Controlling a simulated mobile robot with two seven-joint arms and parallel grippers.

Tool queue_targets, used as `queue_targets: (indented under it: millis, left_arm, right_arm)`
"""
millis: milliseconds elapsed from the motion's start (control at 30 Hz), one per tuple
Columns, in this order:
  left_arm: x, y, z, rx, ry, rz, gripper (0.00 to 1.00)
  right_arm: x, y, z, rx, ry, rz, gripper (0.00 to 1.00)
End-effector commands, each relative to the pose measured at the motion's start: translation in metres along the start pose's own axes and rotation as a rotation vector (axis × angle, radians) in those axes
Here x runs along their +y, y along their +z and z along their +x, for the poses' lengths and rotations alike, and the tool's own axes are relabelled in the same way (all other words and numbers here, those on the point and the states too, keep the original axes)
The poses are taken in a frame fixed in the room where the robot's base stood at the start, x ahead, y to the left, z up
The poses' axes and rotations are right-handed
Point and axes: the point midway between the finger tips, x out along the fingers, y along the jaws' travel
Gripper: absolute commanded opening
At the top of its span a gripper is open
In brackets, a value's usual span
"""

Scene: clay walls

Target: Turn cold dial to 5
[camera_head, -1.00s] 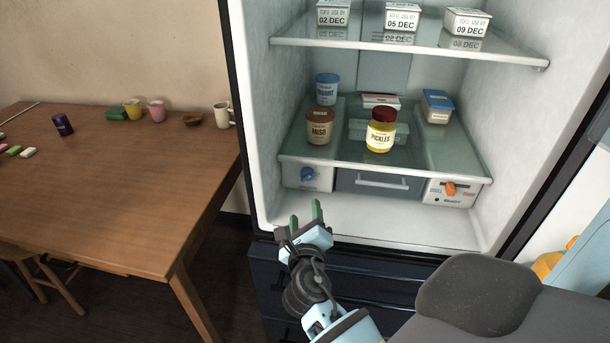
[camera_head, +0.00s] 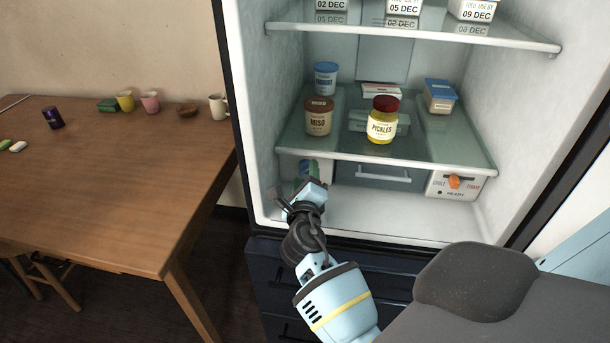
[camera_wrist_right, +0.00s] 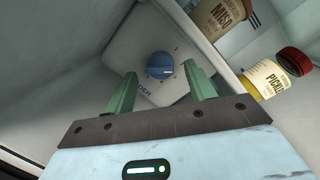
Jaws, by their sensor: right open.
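The cold dial is a round blue knob (camera_wrist_right: 159,65) on a white panel (camera_wrist_right: 140,45) in the right wrist view. A pale mark shows on the knob, but its number cannot be read. Part of a word ending in "DER" shows below it. My right gripper (camera_head: 309,167) is open, its green fingers pointing at the panel at the fridge's lower left. In the right wrist view the fingers (camera_wrist_right: 160,82) stand on either side of the knob, apparently short of it; contact cannot be told. In the head view my gripper mostly hides the knob. My left gripper is not in view.
A glass shelf (camera_head: 345,148) with a miso tub (camera_head: 318,118) and pickles jar (camera_head: 382,124) sits just above the panel. A second panel with an orange dial (camera_head: 454,182) is at the right. The fridge's left wall is close to my gripper. A wooden table (camera_head: 110,190) stands left.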

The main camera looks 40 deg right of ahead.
Motion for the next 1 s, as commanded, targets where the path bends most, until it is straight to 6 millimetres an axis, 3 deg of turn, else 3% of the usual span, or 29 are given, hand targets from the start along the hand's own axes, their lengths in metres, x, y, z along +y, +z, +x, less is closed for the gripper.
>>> queue_targets:
  millis: [200,467,767,1000]
  left_arm:
    - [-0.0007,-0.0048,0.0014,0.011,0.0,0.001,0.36]
    - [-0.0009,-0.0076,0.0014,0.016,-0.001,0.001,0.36]
    - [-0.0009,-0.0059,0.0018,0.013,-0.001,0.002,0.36]
    - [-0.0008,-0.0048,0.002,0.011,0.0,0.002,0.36]
  right_arm:
    - [0.0002,0.0001,0.013,-0.001,0.001,0.001,0.55]
    - [-0.0001,0.0001,0.0136,0.0,0.001,0.001,0.53]
    - [-0.0001,0.0001,0.0134,0.0,0.0,0.001,0.14]
    - [-0.0003,0.0001,0.0135,-0.002,-0.003,0.02,0.12]
